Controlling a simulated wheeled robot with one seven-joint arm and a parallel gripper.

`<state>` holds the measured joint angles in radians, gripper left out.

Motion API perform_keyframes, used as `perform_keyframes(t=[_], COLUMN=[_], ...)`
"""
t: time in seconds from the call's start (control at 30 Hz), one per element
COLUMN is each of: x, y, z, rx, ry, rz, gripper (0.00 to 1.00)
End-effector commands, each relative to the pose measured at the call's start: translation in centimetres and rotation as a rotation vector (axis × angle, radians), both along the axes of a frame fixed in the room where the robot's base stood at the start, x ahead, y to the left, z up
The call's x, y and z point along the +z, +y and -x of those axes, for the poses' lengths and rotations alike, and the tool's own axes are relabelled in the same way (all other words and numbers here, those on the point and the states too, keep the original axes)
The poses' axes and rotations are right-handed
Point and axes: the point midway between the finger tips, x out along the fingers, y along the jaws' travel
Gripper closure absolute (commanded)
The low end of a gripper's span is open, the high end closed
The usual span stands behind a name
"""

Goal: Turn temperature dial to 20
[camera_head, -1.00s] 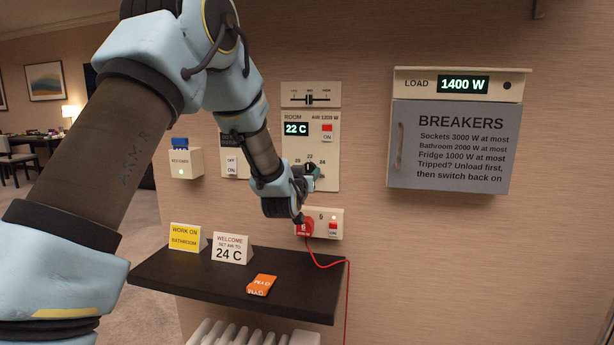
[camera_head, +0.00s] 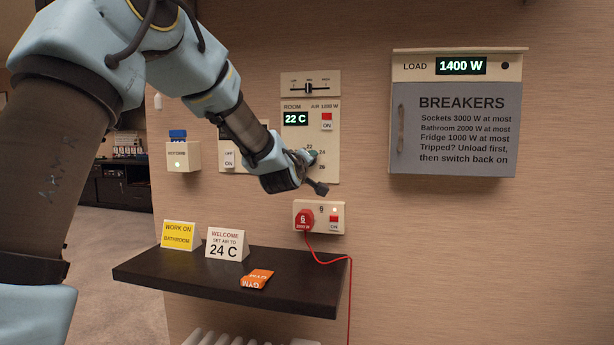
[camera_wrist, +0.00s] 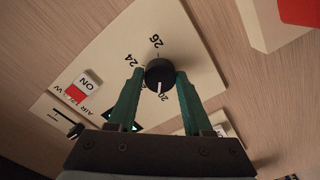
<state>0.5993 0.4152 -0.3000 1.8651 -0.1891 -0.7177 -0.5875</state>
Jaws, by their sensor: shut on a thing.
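The temperature dial (camera_wrist: 160,75) is a round black knob on the white room panel (camera_wrist: 187,30). In the wrist view its white mark points down toward the printed 20, with 24 and 26 on the far side. My gripper (camera_wrist: 158,77) has its two green fingers on either side of the knob, shut on it. In the head view my gripper (camera_head: 311,160) is at the lower part of the room panel (camera_head: 325,135) and hides most of the dial. The room display (camera_head: 296,119) reads 22 C.
A socket box (camera_head: 334,205) with a red plug (camera_head: 304,219) and cord is just below my gripper. A dark shelf (camera_head: 190,278) with sign cards and an orange card (camera_head: 257,279) lies lower. The grey breaker box (camera_head: 456,128) is at right.

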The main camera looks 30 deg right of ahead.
Motion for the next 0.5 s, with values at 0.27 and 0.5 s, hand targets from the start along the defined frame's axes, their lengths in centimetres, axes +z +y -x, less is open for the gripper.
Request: perform_keyframes(t=[0.27,0.5], x=[-0.29,-0.15], y=[0.08,0.10], z=[-0.06,-0.11], rx=[0.001,0.003], ry=[0.096,0.132], rz=[0.101,0.138], gripper=[1.00,1.00])
